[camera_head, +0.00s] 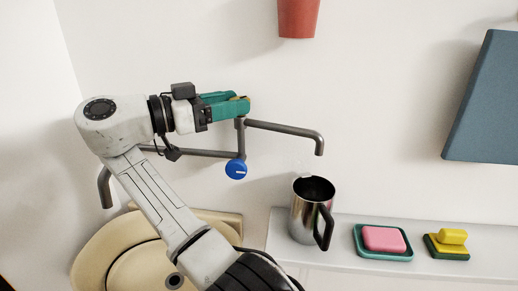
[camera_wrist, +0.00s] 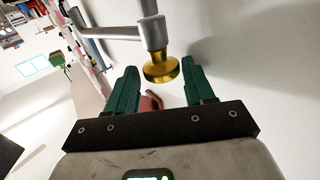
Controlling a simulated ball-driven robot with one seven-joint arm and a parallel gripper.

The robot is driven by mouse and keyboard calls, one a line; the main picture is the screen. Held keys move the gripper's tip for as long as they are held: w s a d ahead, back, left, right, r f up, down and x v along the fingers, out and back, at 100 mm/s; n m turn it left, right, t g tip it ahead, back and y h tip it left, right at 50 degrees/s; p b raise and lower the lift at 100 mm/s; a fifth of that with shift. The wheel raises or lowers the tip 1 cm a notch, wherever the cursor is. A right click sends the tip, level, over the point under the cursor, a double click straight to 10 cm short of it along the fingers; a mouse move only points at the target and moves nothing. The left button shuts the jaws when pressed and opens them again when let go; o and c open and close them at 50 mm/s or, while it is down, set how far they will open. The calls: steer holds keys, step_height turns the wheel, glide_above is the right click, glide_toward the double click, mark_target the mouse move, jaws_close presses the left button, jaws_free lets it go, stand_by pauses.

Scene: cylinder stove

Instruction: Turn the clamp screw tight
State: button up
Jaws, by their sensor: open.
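A brass-gold round knob, which looks like the clamp screw (camera_wrist: 162,70), sits on the end of a grey metal post in the wrist view. My gripper (camera_wrist: 159,78) is open, its green fingers on either side of the knob near the fingertips. Gaps show between the knob and both fingers. In the head view my gripper (camera_head: 238,103) is at the top of the grey pipe frame (camera_head: 280,129), and the fingers hide most of the knob. A blue round knob (camera_head: 236,169) sits lower on the same frame.
A steel mug (camera_head: 303,215) stands below the right pipe end. A pink soap on a teal dish (camera_head: 383,239) and a yellow and green sponge (camera_head: 447,244) lie on the ledge (camera_head: 340,258). A beige basin (camera_head: 110,247) is at lower left. A red pot (camera_head: 298,17) hangs above.

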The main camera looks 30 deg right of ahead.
steer(key=shift+r+n+t+p, duration=0.15)
steer(key=shift+n+t+p, duration=0.15)
steer(key=shift+t+p, duration=0.1)
